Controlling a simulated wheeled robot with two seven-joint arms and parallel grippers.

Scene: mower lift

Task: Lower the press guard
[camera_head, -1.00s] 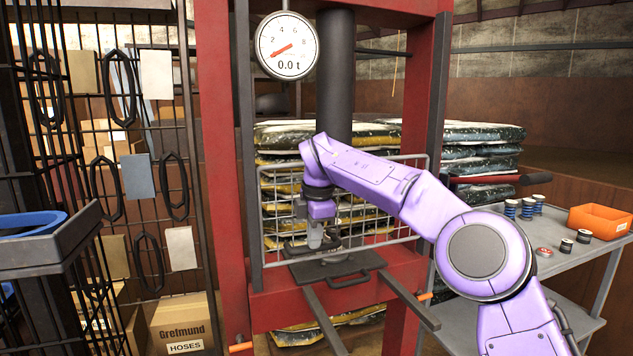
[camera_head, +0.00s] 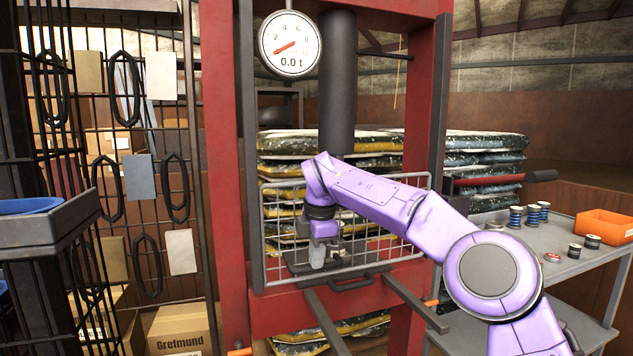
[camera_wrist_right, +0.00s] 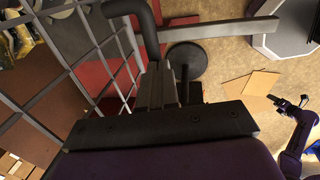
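The press guard (camera_head: 283,217) is a grey wire-mesh panel across the front of the red press, below the gauge. It also fills the left of the right wrist view (camera_wrist_right: 68,60). My right gripper (camera_head: 318,262) is at the guard's lower edge. In the wrist view the right gripper (camera_wrist_right: 168,82) appears shut on the guard's black handle (camera_wrist_right: 146,28), a bent bar; the fingers hide part of it. My left gripper is out of the head view. A purple arm with a small dark gripper (camera_wrist_right: 290,106), apparently my left, shows at the right of the wrist view; its fingers are too small to read.
The gauge (camera_head: 290,45) reads 0.0 t. A dark plate with a handle (camera_head: 352,284) lies at the press front, just below the guard. Two grey rails (camera_head: 415,303) stick out forward. A grey cart (camera_head: 560,262) with an orange bin (camera_head: 603,226) stands right; a wire rack stands left.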

